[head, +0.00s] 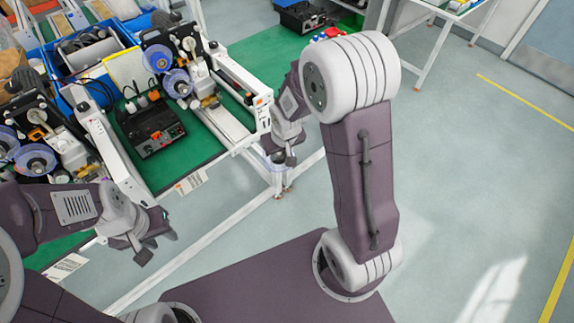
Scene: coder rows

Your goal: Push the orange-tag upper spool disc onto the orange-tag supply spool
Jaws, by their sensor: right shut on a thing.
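My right gripper (285,152) is beyond the right front corner of the green-topped bench. It is shut on a small pale thing, mostly hidden, which looks like a spool disc. My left gripper (157,246) is open and empty, in front of the bench's front edge. On the rear coder, an upper lilac-blue spool (158,57) and a lower one (177,83) face me. The left coder has similar spools (36,160). I cannot make out orange tags on the spools, so I cannot tell which is the supply spool.
A black box with orange parts (152,128) stands on the green bench top (190,160). A white rail (232,75) with an orange end runs along the bench's right side. Blue bins (85,55) stand behind. The floor to the right is clear.

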